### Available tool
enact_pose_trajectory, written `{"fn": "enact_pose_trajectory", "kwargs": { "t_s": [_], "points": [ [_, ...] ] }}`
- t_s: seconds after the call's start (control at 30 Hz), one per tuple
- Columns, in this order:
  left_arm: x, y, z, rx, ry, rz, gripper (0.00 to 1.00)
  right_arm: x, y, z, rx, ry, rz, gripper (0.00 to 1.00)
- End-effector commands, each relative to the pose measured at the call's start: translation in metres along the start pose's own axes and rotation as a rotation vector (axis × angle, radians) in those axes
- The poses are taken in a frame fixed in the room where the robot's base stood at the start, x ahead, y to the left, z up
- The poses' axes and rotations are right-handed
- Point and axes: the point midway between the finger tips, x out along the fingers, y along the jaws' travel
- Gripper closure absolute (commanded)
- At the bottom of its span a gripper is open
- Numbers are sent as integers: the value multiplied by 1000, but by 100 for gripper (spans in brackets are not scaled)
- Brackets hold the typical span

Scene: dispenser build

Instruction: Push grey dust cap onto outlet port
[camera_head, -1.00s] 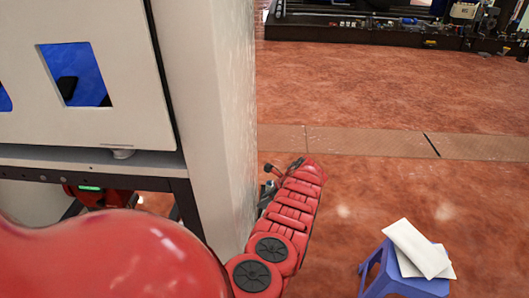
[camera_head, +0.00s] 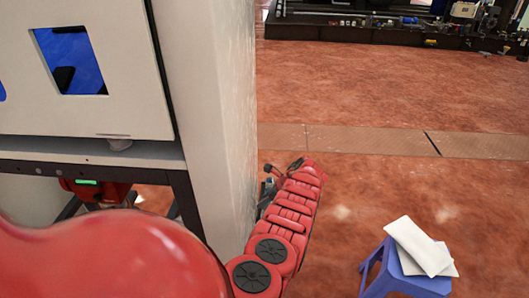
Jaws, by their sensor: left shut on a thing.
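My left arm runs from the bottom left, past two round black joint covers, up to a wrist beside the pale upright wall. My left gripper (camera_head: 270,179) is small and partly hidden at the wall's edge. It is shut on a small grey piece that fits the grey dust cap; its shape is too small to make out. I cannot pick out the outlet port for certain. My right gripper is not in view.
A white panel (camera_head: 130,100) with a blue window and a dark-framed shelf (camera_head: 160,153) fill the left. The pale wall (camera_head: 222,130) stands close to my arm. A blue stool (camera_head: 386,272) with white sheets (camera_head: 420,245) is at lower right. Open red floor lies beyond.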

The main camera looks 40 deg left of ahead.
Motion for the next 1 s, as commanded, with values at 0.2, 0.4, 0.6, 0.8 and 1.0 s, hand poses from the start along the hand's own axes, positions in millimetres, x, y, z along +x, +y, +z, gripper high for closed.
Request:
{"fn": "enact_pose_trajectory", "kwargs": {
  "t_s": [0.2,0.4,0.6,0.8,1.0],
  "points": [
    [5,0,-3,0,0,0,100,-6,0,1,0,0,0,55],
    [9,0,-6,0,0,0,100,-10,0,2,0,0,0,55],
    [13,0,-9,0,0,0,100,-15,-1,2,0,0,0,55],
    [17,0,-12,-1,0,0,100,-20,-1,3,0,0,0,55],
    [21,0,-14,-1,0,-1,100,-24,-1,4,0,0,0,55]
  ]
}}
